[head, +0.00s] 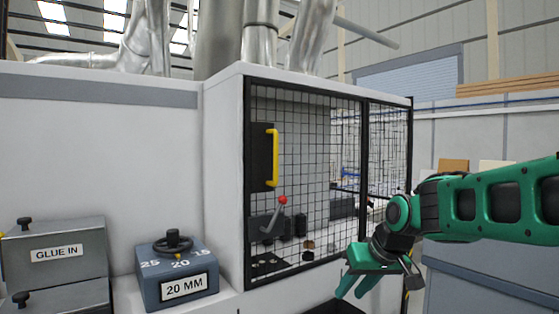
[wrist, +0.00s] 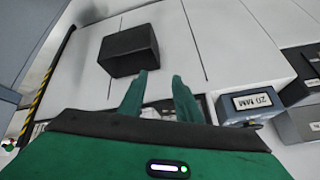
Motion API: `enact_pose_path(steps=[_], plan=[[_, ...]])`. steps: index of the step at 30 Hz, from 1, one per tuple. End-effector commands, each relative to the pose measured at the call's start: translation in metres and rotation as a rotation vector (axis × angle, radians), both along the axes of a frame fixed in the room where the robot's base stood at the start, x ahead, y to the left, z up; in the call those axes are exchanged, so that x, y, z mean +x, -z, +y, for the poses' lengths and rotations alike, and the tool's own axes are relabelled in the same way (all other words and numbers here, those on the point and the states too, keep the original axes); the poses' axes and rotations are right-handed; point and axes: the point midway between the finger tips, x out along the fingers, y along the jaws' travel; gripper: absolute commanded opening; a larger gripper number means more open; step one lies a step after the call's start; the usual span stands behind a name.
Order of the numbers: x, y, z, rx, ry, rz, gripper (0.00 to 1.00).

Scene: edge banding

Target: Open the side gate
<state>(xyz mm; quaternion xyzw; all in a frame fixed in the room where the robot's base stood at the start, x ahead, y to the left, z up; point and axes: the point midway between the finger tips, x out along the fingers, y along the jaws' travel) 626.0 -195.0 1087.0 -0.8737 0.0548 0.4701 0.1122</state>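The side gate (head: 300,190) is a black-framed wire mesh panel on the end of the white machine in the head view. It looks shut. A yellow bar handle (head: 273,157) stands upright on a black plate at the gate's upper left. My gripper (head: 354,292) is low and to the right of the handle, well apart from it, below the mesh. In the wrist view my gripper (wrist: 159,80) shows two green fingers with a gap between them and nothing in it. I cannot make out the handle in the wrist view.
A red-knobbed lever (head: 277,213) shows at the gate's lower left. A dark block (wrist: 130,50) lies beyond my fingertips in the wrist view.

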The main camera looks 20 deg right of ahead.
Motion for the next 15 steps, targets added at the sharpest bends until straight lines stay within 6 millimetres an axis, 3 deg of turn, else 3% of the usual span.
enact_pose_path(steps=[1,3,6,9,12,15], plan=[[0.035,-0.030,-0.003,-0.015,-0.046,-0.109,0.31],[0.079,-0.078,-0.001,-0.034,-0.121,-0.275,0.31],[0.126,-0.150,0.007,-0.054,-0.224,-0.506,0.31],[0.154,-0.216,0.017,-0.062,-0.315,-0.708,0.31],[0.165,-0.267,0.027,-0.060,-0.383,-0.861,0.31],[0.167,-0.300,0.034,-0.054,-0.428,-0.962,0.31]])
